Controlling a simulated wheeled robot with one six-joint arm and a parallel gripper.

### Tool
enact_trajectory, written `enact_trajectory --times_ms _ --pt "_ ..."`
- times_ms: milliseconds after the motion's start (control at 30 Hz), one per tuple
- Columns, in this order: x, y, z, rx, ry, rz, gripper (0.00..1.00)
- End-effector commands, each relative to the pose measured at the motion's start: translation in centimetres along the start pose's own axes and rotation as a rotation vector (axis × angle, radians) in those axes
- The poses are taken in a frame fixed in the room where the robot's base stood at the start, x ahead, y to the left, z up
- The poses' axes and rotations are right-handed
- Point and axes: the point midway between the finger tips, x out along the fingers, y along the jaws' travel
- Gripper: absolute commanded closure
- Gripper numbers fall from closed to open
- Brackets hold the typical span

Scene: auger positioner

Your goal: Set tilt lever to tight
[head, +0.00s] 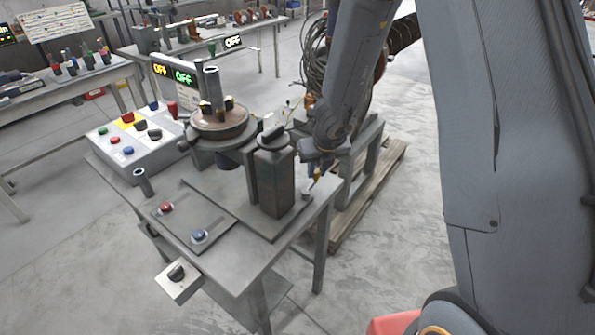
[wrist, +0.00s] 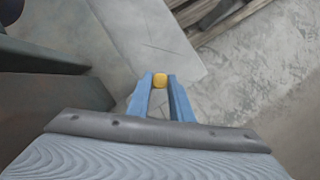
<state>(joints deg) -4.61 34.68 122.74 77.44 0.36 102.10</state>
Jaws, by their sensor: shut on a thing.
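In the wrist view, the blue fingers of my gripper (wrist: 160,82) are closed around a small yellow knob (wrist: 160,80), which appears to be the tip of the tilt lever. The lever's shaft and any tight marking are hidden. In the head view, my gripper (head: 315,174) reaches down at the right end of the grey bench, just right of a dark upright block (head: 274,183). A speck of yellow shows at its fingertips there. The positioner's round brown table (head: 218,125) is left of and behind that block.
The grey bench top (head: 223,262) carries a red button (head: 166,208) and a blue button (head: 199,235). A control box (head: 135,150) with several buttons stands at the left. A wooden pallet (head: 371,203) lies on the floor behind, right of the bench. Open floor lies in front of the pallet.

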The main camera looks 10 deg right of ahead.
Motion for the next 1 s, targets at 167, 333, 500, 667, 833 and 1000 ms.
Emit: enact_trajectory --times_ms 167,333,500,667,833,1000 --pt "-0.1 -1.2 -0.4 0.069 0.002 -0.032 1.0" --pt "-0.1 -1.6 -0.5 0.099 0.002 -0.046 1.0" --pt "-0.1 -1.7 -0.6 0.107 0.002 -0.049 1.0" --pt "-0.1 -1.7 -0.6 0.106 0.002 -0.049 1.0" --pt "-0.1 -1.6 -0.5 0.106 0.002 -0.048 0.67" --pt "-0.2 -1.5 -0.5 0.103 0.001 -0.046 0.62"
